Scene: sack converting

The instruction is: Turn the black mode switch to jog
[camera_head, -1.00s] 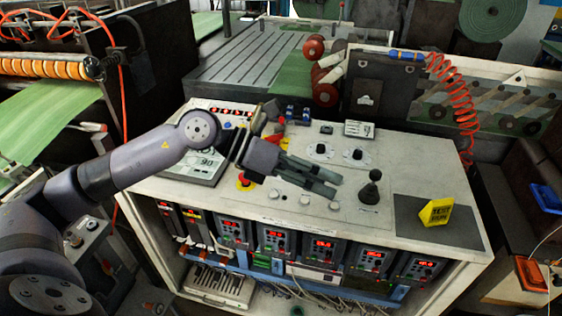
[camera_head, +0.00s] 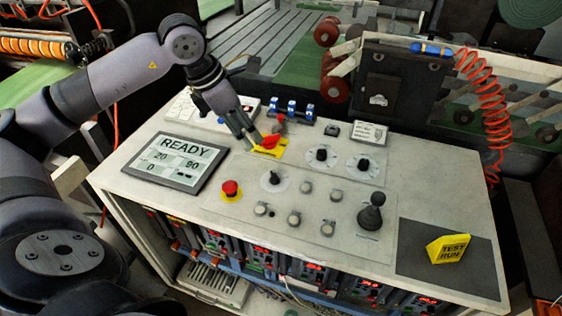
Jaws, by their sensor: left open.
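Several black knobs on round pale dials sit on the light console top; their labels are too small to read, so I cannot tell which is the mode switch. One black knob (camera_head: 274,178) is just right of the red stop button (camera_head: 231,188). Two others, the middle knob (camera_head: 321,154) and the right knob (camera_head: 363,164), sit farther back. My left gripper (camera_head: 251,139) is open, pointing down at the left edge of a red handle on a yellow plate (camera_head: 268,147). I cannot tell whether it touches them. It is apart from the black knobs. My right gripper is out of view.
A screen (camera_head: 168,161) reading READY lies at the console's left. A black joystick (camera_head: 371,212) stands up at the right, near a yellow TEST RUN block (camera_head: 447,249) on a dark pad. Blue-and-white parts (camera_head: 292,108) stand behind the red handle. Several small round buttons lie in front.

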